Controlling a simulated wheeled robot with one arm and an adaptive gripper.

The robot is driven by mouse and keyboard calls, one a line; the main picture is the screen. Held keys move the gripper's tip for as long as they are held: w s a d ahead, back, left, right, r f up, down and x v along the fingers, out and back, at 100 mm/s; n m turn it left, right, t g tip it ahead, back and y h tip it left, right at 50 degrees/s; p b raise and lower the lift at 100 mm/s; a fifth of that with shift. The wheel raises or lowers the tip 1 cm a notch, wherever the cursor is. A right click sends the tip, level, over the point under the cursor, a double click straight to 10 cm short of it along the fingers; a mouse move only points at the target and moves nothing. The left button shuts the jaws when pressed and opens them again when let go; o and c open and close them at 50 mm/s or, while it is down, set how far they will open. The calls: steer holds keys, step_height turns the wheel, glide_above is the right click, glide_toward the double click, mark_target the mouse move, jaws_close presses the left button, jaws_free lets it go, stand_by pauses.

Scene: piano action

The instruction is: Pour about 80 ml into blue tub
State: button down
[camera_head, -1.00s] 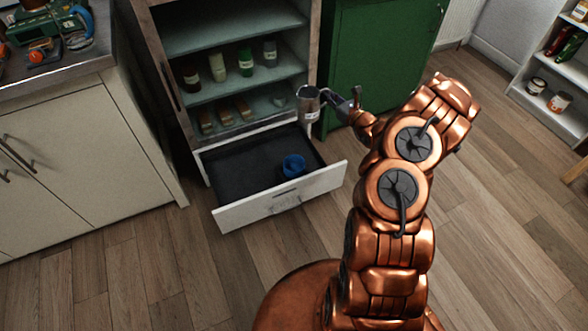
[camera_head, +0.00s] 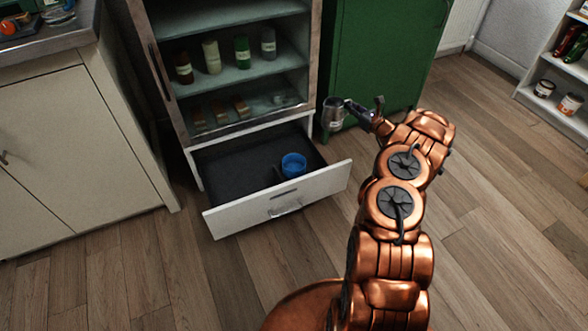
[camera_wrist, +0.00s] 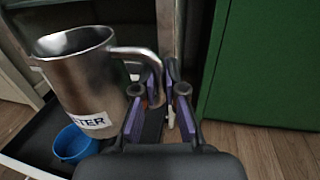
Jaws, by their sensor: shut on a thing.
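The blue tub (camera_head: 293,166) stands in the open drawer (camera_head: 232,177), near its front right side. In the wrist view the tub (camera_wrist: 75,145) shows at the lower left, partly hidden by the jug. My gripper (camera_head: 352,106) is shut on the handle of a metal jug (camera_head: 333,114), up and to the right of the tub. In the wrist view the jug (camera_wrist: 85,85) looks near upright, with a label ending in "TER", and my gripper (camera_wrist: 160,92) has its purple-padded fingers at the handle. What the jug holds inside cannot be seen.
Above the drawer is an open cabinet with several bottles (camera_head: 242,53) on a shelf. A green cabinet (camera_head: 375,60) stands behind the jug. A white counter unit (camera_head: 80,150) is at the left and a white shelf (camera_head: 560,115) at the right. The wooden floor between is clear.

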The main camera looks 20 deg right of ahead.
steer(key=w+a+f+n+g+y+b, duration=0.1)
steer(key=w+f+y+b, duration=0.1)
steer(key=f+b, duration=0.7)
steer(key=w+a+f+n+g+y+b, duration=0.1)
steer(key=w+f+n+y+b, duration=0.1)
steer(key=w+f+b, duration=0.3)
step_height(320, 180, down, 4)
steer(key=y+b, duration=0.1)
steer(key=b, duration=0.4)
steer(key=shift+f, duration=0.2)
steer(key=shift+r+n, duration=0.15)
steer(key=shift+n, duration=0.15)
